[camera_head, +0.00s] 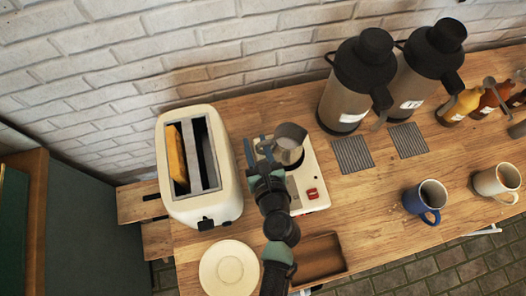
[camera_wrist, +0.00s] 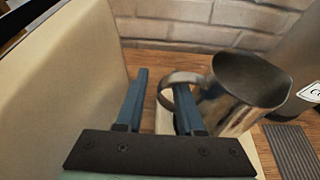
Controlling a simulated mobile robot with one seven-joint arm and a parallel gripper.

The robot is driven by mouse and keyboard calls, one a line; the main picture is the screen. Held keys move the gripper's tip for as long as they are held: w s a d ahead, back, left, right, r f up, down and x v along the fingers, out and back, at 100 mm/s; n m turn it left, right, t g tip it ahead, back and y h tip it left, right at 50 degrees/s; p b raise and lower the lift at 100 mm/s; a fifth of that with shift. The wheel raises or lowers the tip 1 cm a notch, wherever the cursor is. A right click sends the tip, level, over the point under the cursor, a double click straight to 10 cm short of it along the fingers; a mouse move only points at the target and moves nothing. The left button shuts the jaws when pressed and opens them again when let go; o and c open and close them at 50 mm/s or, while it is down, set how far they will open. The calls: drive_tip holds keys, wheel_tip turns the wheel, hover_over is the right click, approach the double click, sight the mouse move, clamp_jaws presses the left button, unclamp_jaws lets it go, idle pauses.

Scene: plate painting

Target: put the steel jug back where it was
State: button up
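The steel jug (camera_head: 289,150) is at the back of a white appliance (camera_head: 312,172) with a red switch, which looks like a warmer. In the wrist view the jug (camera_wrist: 245,95) is on the right, its handle (camera_wrist: 167,84) toward my gripper. My gripper (camera_head: 256,149) is at the jug's left side. In the wrist view its two blue fingers (camera_wrist: 162,100) stand apart. The left finger is clear of the handle; the right finger overlaps the handle loop and appears to be inside it. Whether either finger touches the handle I cannot tell.
A cream toaster (camera_head: 222,190) with bread stands close left of my gripper. Two black-topped flasks (camera_head: 342,108) stand at the back right, with dark drip grids (camera_head: 352,154) before them. A plate (camera_head: 229,270) and brown tray (camera_head: 322,258) are in front. Blue (camera_head: 427,197) and cream mugs (camera_head: 496,181) stand right.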

drive_tip(key=b+v, duration=0.2)
drive_tip(key=v, duration=0.8)
drive_tip(key=w+r+n+t, duration=0.2)
drive_tip(key=w+r+n, duration=0.35)
drive_tip(key=r, duration=0.45)
drive_tip(key=w+r+n+t, duration=0.2)
drive_tip(key=w+r+n, duration=0.4)
drive_tip(key=r, duration=0.4)
drive_tip(key=w+r+n+t, duration=0.2)
drive_tip(key=w+r+n, duration=0.2)
drive_tip(key=r+n, duration=0.45)
drive_tip(key=s+r+n+t+h, duration=0.1)
drive_tip(key=s+r+n+t, duration=0.1)
drive_tip(key=r, duration=0.9)
drive_tip(key=s+r+n+t+h, duration=0.2)
drive_tip(key=r+n, duration=0.4)
drive_tip(key=r, duration=0.5)
drive_tip(key=s+d+r+n+t+h, duration=0.1)
drive_tip(key=s+r+n+t, duration=0.3)
drive_tip(key=r, duration=0.7)
drive_tip(key=shift+s+r+n+h, duration=0.25)
drive_tip(key=shift+s+n+h, duration=0.05)
drive_tip(key=shift+s, duration=0.45)
